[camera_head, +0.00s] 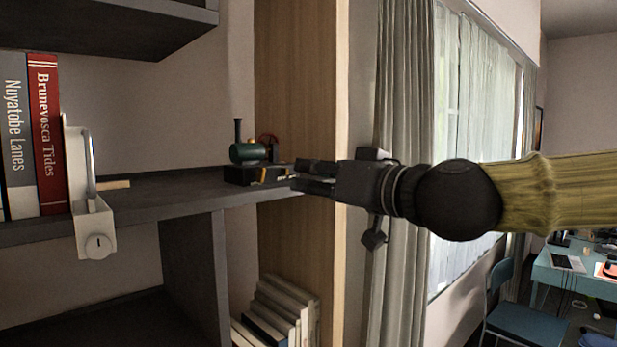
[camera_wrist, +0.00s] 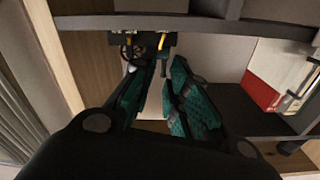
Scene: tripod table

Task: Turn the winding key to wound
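A toy steam engine with a green boiler, dark chimney and flywheel (camera_head: 248,152) stands on a black base (camera_head: 240,176) near the right end of the grey shelf. In the wrist view, the base's dark front (camera_wrist: 140,42) shows at the top with small yellow parts and the flywheel. I cannot make out for certain which small part is the winding key, or its setting. My gripper (camera_head: 298,176) reaches in from the right, its fingertips close to the base's right end.
The grey shelf (camera_head: 165,201) carries a red book (camera_head: 46,130), a grey book and a white bracket-like object (camera_head: 95,230) at left. A wooden panel (camera_head: 300,80) stands behind my gripper. Books (camera_head: 280,315) lean below. The shelf between bracket and engine is mostly clear.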

